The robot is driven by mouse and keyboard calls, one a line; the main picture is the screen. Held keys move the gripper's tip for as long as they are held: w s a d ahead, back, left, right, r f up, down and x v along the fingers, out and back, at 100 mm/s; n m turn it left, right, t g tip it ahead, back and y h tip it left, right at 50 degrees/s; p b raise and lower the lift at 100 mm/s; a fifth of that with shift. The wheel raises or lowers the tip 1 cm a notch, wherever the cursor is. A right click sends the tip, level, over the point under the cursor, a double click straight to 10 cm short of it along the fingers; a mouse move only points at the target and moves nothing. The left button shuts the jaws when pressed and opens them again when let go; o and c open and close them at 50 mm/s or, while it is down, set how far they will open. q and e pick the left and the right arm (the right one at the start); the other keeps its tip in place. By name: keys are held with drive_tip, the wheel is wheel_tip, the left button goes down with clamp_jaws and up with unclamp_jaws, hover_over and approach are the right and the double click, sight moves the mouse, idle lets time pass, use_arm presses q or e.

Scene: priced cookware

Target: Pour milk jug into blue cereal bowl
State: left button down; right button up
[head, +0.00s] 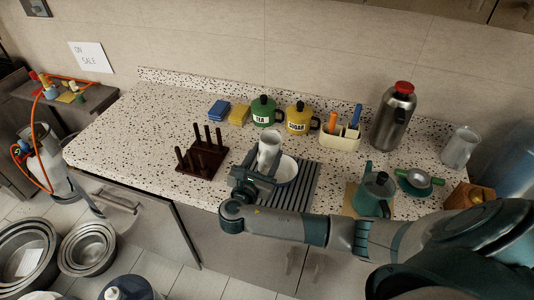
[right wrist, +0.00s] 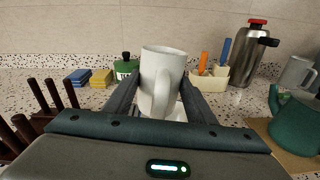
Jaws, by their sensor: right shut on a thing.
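A white jug (head: 269,148) is held in my right gripper (head: 264,168); the jug also shows between the fingers in the right wrist view (right wrist: 162,72), its handle facing the camera. It looks close to upright and is raised at the left edge of the bowl. The bowl (head: 288,169) is pale inside and sits on a grey ribbed mat (head: 304,190). My gripper and the jug hide the bowl's left part, and its outer colour is hard to make out. The jug's contents cannot be seen. My left gripper is not in view.
A dark peg rack (head: 203,160) stands left of the bowl. Green and yellow canisters (head: 299,118) and a cream utensil holder (head: 340,138) stand behind. A teal kettle (head: 374,194) is to the right, with a steel flask (head: 392,118) behind it. The counter's left part is clear.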

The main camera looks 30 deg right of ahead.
sight(272, 161)
drive_tip(key=m, duration=0.1)
drive_tip(key=a+f+m+y, duration=0.1)
drive_tip(key=shift+w+f+m+g+y, duration=0.1)
drive_tip(key=shift+w+m+g+y, duration=0.05)
drive_tip(key=shift+m+g+y, duration=0.15)
drive_tip(key=m+y, duration=0.2)
drive_tip(key=m, duration=0.1)
drive_tip(key=shift+y, duration=0.3)
drive_tip(key=shift+d+f+m+y, duration=0.1)
drive_tip(key=shift+f+m+y, duration=0.05)
drive_tip(key=shift+m+y, duration=0.45)
drive_tip(key=shift+d+f+m+y, duration=0.1)
drive_tip(key=shift+f+m+y, duration=0.05)
drive_tip(key=shift+m+y, duration=0.4)
drive_tip(key=f+m+y, duration=0.1)
drive_tip(key=d+f+m+y, duration=0.1)
drive_tip(key=m+y, duration=0.1)
drive_tip(key=shift+s+d+t, duration=0.2)
drive_tip(key=shift+s+t, duration=0.2)
drive_tip(key=shift+s+d+r+m+t+y, duration=0.1)
drive_tip(key=shift+d+r+m+t+y, duration=0.25)
drive_tip(key=shift+r+m+y, duration=0.3)
drive_tip(key=shift+f, duration=0.2)
idle(3.3)
